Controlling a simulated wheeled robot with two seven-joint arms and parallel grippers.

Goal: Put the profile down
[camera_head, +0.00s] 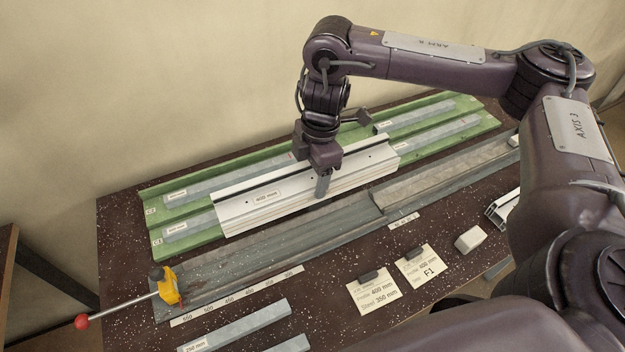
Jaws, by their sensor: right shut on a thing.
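My right gripper (322,184) points down and is shut on the long silver profile (245,212), gripping it a little right of its middle. The profile has a "400 mm" label and lies lengthwise along the front of the green rack (150,190), covering part of it. I cannot tell whether its underside touches the rack or hangs just above it. The grey channel fixture (260,250) runs parallel in front of the profile. My left gripper is not in view.
Grey bars (205,187) lie in the green rack. A yellow clamp (168,287) with a red-knobbed lever sits at the channel's left end. Two cards (373,292) (422,267), a white block (470,239) and loose grey bars (240,325) are along the front.

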